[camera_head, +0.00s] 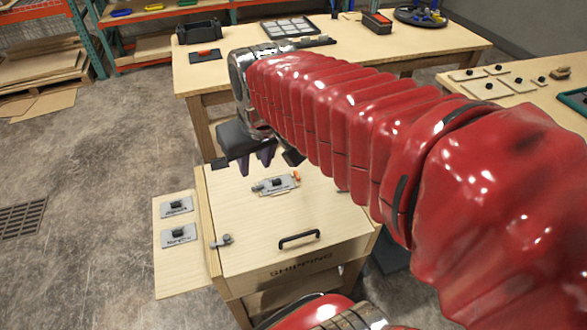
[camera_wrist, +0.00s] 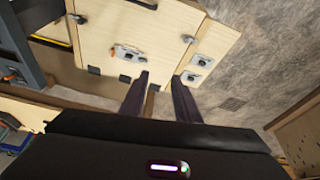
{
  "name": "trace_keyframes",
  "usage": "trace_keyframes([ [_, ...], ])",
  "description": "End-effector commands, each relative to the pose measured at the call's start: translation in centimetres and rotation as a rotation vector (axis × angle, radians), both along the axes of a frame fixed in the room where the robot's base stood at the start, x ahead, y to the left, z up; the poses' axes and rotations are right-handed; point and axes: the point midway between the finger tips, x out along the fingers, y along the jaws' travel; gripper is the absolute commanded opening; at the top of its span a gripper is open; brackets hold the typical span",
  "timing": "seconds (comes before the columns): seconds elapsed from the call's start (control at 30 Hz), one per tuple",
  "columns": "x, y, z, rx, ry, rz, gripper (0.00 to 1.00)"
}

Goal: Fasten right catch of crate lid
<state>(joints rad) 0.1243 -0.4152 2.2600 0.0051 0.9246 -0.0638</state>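The wooden crate (camera_head: 245,262) marked "SHIPPING" has a flat lid (camera_head: 240,205) lying down on it, with a black handle (camera_head: 299,239) near the front. The left catch (camera_head: 221,241), a small grey lever, is at the lid's left front. In the wrist view the crate lid (camera_wrist: 115,27) is turned around; a grey catch at its left edge is the right catch (camera_wrist: 78,18), and the left catch also shows (camera_wrist: 188,38).
A plate with a lever and an orange part (camera_head: 276,184) sits on the lid. A side board (camera_head: 170,265) left of the crate carries two switch plates (camera_head: 178,235). A workbench (camera_head: 330,55) stands behind, and another table (camera_head: 530,88) is at right.

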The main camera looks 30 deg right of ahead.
Motion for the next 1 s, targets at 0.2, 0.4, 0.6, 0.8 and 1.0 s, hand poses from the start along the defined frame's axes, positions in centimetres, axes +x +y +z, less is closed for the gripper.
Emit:
trace_keyframes([
  [0.2,3.6,-2.3,-0.7,0.0,0.05,-0.027,0.29],
  [0.4,6.7,-4.5,-1.8,0.002,0.093,-0.049,0.29],
  [0.6,9.6,-7.0,-3.5,0.007,0.138,-0.071,0.29],
  [0.8,12.3,-9.7,-5.6,0.014,0.18,-0.092,0.29],
  [1.0,14.7,-12.7,-8.3,0.024,0.222,-0.115,0.29],
])
